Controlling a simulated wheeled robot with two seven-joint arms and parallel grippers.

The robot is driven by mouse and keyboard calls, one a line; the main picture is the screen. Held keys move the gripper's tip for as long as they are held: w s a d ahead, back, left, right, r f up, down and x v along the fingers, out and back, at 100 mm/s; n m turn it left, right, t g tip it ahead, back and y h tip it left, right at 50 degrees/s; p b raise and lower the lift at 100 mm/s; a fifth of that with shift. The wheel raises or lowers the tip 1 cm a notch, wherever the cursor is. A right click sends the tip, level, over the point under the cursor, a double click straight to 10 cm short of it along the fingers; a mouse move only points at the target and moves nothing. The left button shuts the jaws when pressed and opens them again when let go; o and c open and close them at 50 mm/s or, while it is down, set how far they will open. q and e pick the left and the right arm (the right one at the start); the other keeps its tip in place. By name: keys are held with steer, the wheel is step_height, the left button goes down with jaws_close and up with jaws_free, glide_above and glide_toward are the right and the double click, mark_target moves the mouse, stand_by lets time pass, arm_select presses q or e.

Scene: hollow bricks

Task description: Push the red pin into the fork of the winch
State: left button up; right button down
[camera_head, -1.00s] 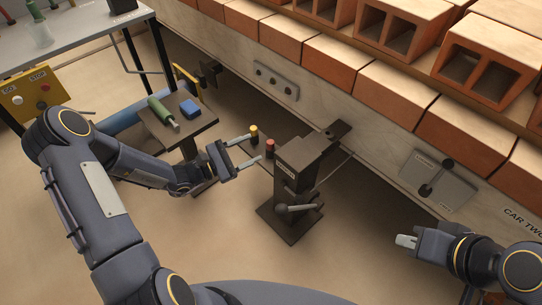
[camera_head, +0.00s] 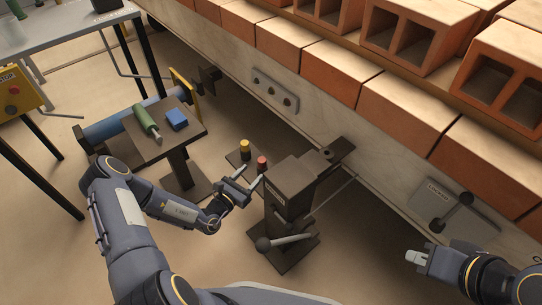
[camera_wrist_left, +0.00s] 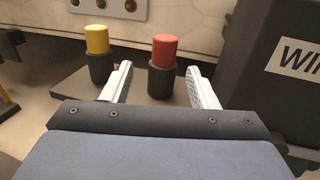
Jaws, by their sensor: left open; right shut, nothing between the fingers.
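The red pin (camera_head: 262,161) stands upright in a dark collar on a low dark plate beside the winch (camera_head: 290,186). In the left wrist view the red pin (camera_wrist_left: 164,50) shows between the fingers, near their tips. My left gripper (camera_head: 248,178) is open; its fingers reach toward the pin from the front left, and I see no grip on it. The winch is a dark box with a white label, a ball-ended lever and a floor plate; its label shows in the left wrist view. I cannot make out the fork clearly. My right gripper (camera_head: 418,257) is shut and empty at lower right.
A yellow pin (camera_head: 245,148) stands upright just behind and left of the red one. A dark stand (camera_head: 190,145) with a green tool and a blue block is at left. A brick-laden car side (camera_head: 330,130) runs behind the winch.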

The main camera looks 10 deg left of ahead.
mark_target(259, 167)
arm_select(q)
steer(key=b+x, duration=0.1)
steer(key=x, duration=0.1)
steer(key=b+x, duration=0.1)
steer(key=x, duration=0.2)
steer(key=b+x, duration=0.1)
steer(key=x, duration=0.1)
steer(key=shift+w+d, duration=0.15)
steer(key=shift+d, duration=0.25)
steer(key=shift+w+d+r, duration=0.15)
steer(key=shift+w+d, duration=0.05)
steer(key=shift+w, duration=0.35)
steer(key=c, duration=1.1)
